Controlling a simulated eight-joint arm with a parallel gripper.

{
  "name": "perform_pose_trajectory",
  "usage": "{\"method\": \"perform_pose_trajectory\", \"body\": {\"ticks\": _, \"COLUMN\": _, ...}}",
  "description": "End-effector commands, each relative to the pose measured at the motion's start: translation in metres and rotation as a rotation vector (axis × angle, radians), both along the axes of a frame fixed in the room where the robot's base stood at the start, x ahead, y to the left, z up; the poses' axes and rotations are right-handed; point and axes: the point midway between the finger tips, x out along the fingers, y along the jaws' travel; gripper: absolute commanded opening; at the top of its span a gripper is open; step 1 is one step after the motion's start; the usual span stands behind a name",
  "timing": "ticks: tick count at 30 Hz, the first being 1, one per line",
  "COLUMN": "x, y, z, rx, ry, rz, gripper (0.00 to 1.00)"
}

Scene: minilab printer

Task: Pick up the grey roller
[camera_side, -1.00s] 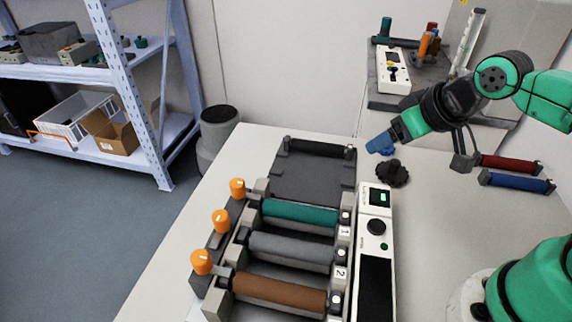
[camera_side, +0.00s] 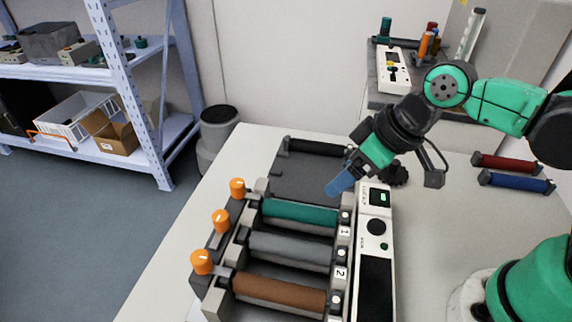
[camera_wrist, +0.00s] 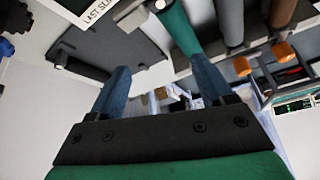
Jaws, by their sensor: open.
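The grey roller (camera_side: 290,250) lies in the printer between the green roller (camera_side: 300,212) and the brown roller (camera_side: 280,292). It also shows in the wrist view (camera_wrist: 230,20), beyond the green roller (camera_wrist: 180,28). My gripper (camera_side: 332,190) is above the printer's dark bed, up and to the right of the green roller in the side view. Its two blue fingers stand apart with nothing between them in the wrist view (camera_wrist: 160,82). The fingers are clear of the grey roller.
Orange knobs (camera_side: 220,220) line the printer's left side. A white control panel (camera_side: 376,240) runs along its right. A red roller (camera_side: 506,163) and a blue roller (camera_side: 515,182) lie on the table at right. A black knobbed part (camera_side: 398,174) sits behind my gripper.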

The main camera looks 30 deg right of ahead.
Motion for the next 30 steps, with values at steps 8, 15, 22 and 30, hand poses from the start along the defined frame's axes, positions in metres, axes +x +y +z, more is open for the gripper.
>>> {"method": "perform_pose_trajectory", "body": {"ticks": 8, "x": -0.027, "y": 0.070, "z": -0.023, "rx": 0.029, "ry": 0.120, "rz": 0.381, "gripper": 0.73}}
{"method": "perform_pose_trajectory", "body": {"ticks": 15, "x": -0.026, "y": 0.078, "z": -0.036, "rx": 0.030, "ry": 0.125, "rz": 0.400, "gripper": 0.73}}
{"method": "perform_pose_trajectory", "body": {"ticks": 22, "x": -0.022, "y": 0.086, "z": -0.057, "rx": 0.031, "ry": 0.125, "rz": 0.398, "gripper": 0.73}}
{"method": "perform_pose_trajectory", "body": {"ticks": 30, "x": -0.019, "y": 0.092, "z": -0.072, "rx": 0.031, "ry": 0.125, "rz": 0.395, "gripper": 0.73}}
